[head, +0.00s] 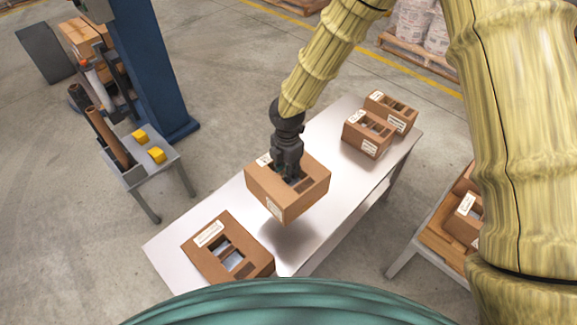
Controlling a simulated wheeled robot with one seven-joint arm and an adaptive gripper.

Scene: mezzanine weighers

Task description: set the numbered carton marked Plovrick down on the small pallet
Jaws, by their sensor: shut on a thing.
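My gripper (289,170) points down into the open top of a brown carton (308,198) and is shut on it. This carton hangs above the middle of the white table, with its shadow on the tabletop below. It has white labels on its top edge and front, too small to read, so I cannot tell if it is the Plovrick one. At the right edge, a wooden slatted surface (437,240), perhaps the small pallet, lies on a low stand. A carton (463,225) sits on it, and my arm hides part of that area.
On the white table (345,140), one carton (205,262) stands at the near left and two cartons (366,140) (398,113) at the far right. A side stand (165,170) with yellow blocks and a blue column (155,70) are at left. Pallets with sacks (420,50) lie behind.

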